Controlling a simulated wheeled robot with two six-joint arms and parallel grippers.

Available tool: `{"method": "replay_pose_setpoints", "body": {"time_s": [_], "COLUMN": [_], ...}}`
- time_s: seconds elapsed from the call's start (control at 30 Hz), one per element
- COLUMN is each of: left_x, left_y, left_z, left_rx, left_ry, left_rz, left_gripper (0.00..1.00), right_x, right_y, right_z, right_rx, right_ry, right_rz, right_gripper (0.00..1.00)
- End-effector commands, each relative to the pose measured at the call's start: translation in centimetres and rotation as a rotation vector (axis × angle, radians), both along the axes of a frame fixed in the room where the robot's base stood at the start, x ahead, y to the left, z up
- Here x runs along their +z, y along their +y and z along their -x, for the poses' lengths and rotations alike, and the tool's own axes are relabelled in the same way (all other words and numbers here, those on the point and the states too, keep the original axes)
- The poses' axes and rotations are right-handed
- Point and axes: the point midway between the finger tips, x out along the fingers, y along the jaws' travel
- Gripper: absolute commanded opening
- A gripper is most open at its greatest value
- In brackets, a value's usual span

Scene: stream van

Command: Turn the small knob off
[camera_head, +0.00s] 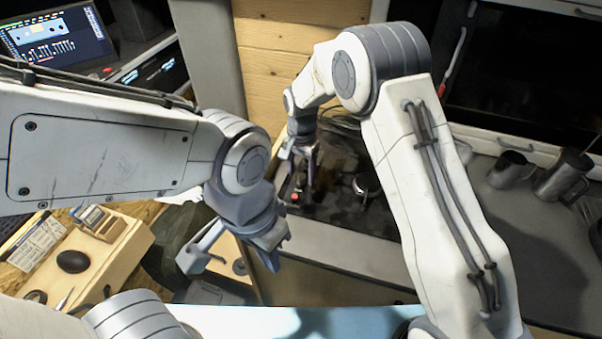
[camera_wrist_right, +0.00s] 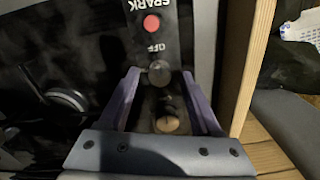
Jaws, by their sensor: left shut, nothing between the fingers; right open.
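In the right wrist view a dark control panel (camera_wrist_right: 170,40) carries a red button (camera_wrist_right: 151,25) marked SPARK, and the word OFF. Just below OFF is a round dark knob (camera_wrist_right: 159,72); a tan round knob (camera_wrist_right: 167,124) sits lower, nearer the gripper's palm. I cannot tell how either knob is turned. My right gripper (camera_wrist_right: 160,76) is open, its fingers on both sides of the dark knob; contact is not clear. In the head view my right gripper (camera_head: 302,168) is at the panel by the red button (camera_head: 294,197). My left gripper (camera_head: 270,256) is shut and empty, lower left.
A wooden post (camera_wrist_right: 246,60) stands close right of the panel in the right wrist view. The head view shows metal jugs (camera_head: 565,176) on the right counter, a wooden tray (camera_head: 110,245) at lower left and a screen (camera_head: 55,38) at upper left.

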Motion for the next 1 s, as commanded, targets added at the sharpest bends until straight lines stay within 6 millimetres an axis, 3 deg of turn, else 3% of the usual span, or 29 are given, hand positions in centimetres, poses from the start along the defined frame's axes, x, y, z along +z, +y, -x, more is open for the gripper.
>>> {"method": "replay_pose_setpoints", "body": {"time_s": [0.3,0.5,1.0], "left_x": [-1.6,-2.0,-2.0], "left_y": [0.0,0.0,0.0], "left_z": [0.0,0.0,0.0], "left_rx": [-0.001,-0.001,-0.001], "left_ry": [0.0,0.0,0.0], "left_rz": [0.0,0.0,0.0], "left_gripper": [0.0,0.0,0.0], "right_x": [6.1,8.8,9.6], "right_y": [0.0,0.0,0.0], "right_z": [-0.2,-0.1,-0.1], "right_rx": [-0.001,-0.001,-0.001], "right_ry": [-0.008,-0.005,-0.003], "right_rz": [-0.003,-0.002,-0.001], "right_gripper": [0.65,0.65,0.65]}}
